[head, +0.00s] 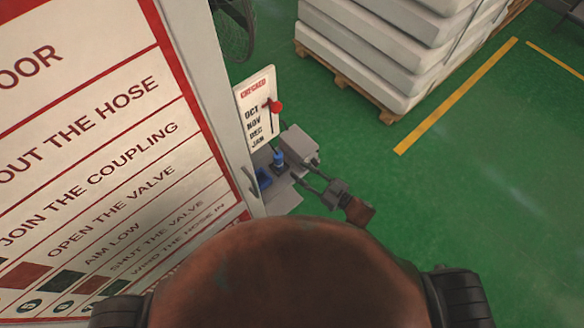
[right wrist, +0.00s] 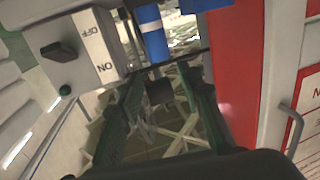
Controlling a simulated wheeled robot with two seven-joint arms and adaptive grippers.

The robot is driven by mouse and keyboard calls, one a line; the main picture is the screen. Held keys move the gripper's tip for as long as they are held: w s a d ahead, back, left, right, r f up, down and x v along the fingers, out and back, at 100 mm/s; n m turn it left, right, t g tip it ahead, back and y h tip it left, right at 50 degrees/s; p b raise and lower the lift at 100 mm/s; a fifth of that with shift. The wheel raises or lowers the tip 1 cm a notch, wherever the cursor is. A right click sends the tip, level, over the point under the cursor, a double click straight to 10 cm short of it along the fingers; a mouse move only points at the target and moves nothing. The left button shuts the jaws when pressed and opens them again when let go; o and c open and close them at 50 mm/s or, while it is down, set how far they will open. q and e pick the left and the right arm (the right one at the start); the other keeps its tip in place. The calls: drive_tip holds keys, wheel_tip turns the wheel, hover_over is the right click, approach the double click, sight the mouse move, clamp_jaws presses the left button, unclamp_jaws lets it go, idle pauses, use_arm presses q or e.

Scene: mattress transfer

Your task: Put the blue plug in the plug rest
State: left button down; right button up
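The blue plug (head: 278,158) stands upright on the grey ledge beside the white panel. In the right wrist view it looks like the blue cylinder with a pale band (right wrist: 153,32) at the top, beyond my fingers. A second blue piece (head: 264,177) sits just left of and nearer than the plug; I cannot tell whether it is the plug rest. Blue also shows at the top edge of the wrist view (right wrist: 203,5). My right gripper (head: 305,170) is open, its two fingers apart, right of the plug and not on it. My left gripper is out of view.
A grey switch box marked ON and OFF (right wrist: 85,47) stands close by the plug. A card with months and a red knob (head: 258,110) rises behind. The large red-and-white sign (head: 100,160) fills the left. Stacked mattresses on a pallet (head: 395,45) stand far back; green floor lies right.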

drive_tip(key=s+d+f+m+h, duration=0.1)
drive_tip(key=d+f+m+h, duration=0.35)
drive_tip(key=d+f, duration=0.8)
drive_tip(key=s+d+f+m+g+h, duration=0.1)
drive_tip(key=s+d+f+h, duration=0.3)
drive_tip(key=f, duration=0.6)
drive_tip(key=s+d+f+m+g+h, duration=0.1)
drive_tip(key=s+d+f+g+h, duration=0.15)
drive_tip(key=s+d+f, duration=0.6)
drive_tip(key=s+f+g+h, duration=0.1)
drive_tip(key=s+f+g, duration=0.1)
drive_tip(key=s+f, duration=0.4)
drive_tip(key=s+d+f+m+g, duration=0.1)
drive_tip(key=s+f+g, duration=0.2)
drive_tip(key=s, duration=1.3)
drive_tip(key=s+f+m+g+h, duration=0.1)
drive_tip(key=s+f+g, duration=0.1)
drive_tip(key=s+f, duration=0.7)
drive_tip(key=shift+s+d+h, duration=0.25)
drive_tip(key=shift+s+h, duration=0.05)
drive_tip(key=shift+s, duration=0.95)
drive_tip(key=shift+g, duration=0.25)
drive_tip(key=shift+c, duration=0.6)
